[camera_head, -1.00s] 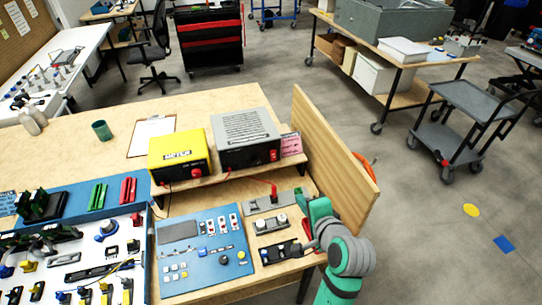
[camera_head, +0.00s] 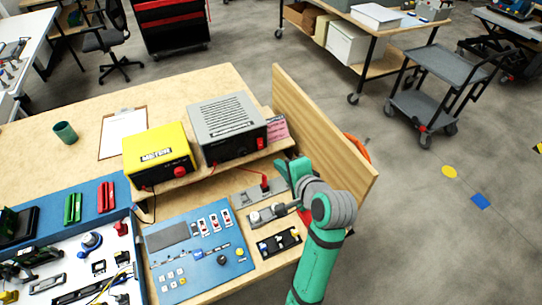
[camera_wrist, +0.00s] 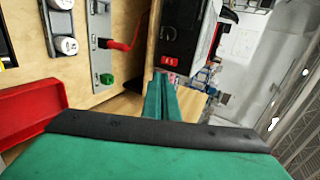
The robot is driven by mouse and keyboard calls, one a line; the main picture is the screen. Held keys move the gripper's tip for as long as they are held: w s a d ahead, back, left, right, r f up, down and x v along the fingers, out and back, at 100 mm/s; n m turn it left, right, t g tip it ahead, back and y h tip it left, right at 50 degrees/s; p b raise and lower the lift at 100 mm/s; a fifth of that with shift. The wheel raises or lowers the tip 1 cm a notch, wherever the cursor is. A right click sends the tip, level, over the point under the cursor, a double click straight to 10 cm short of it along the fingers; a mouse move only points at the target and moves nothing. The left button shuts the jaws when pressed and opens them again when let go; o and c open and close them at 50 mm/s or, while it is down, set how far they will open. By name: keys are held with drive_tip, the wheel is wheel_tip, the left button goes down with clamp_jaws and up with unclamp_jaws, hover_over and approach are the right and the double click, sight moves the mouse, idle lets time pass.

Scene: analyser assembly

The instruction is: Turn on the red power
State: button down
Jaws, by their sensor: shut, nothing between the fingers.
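The grey power box (camera_head: 228,117) stands on the wooden shelf with a black front. A small red switch (camera_head: 261,141) sits low on that front, towards its right. In the wrist view the red switch (camera_wrist: 169,61) shows on the black face, just beyond my fingertips. My gripper (camera_head: 280,168) is green, shut and empty, in front of the box's right end and apart from it in the wrist view. Its closed fingers (camera_wrist: 162,82) point towards the black face. Whether the switch is on cannot be told.
A yellow meter box (camera_head: 157,150) stands left of the grey box. A red plug and lead (camera_head: 265,182) rise from a grey plate below the shelf. A wooden side panel (camera_head: 322,130) bounds the bench on the right. A blue control panel (camera_head: 200,247) lies at the front.

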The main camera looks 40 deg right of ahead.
sight(262, 147)
drive_tip(key=x, duration=0.8)
drive_tip(key=r+x, duration=0.1)
drive_tip(key=x, duration=0.4)
drive_tip(key=shift+w+d, duration=0.1)
drive_tip(key=shift+w, duration=0.3)
drive_tip(key=shift+d+f, duration=0.2)
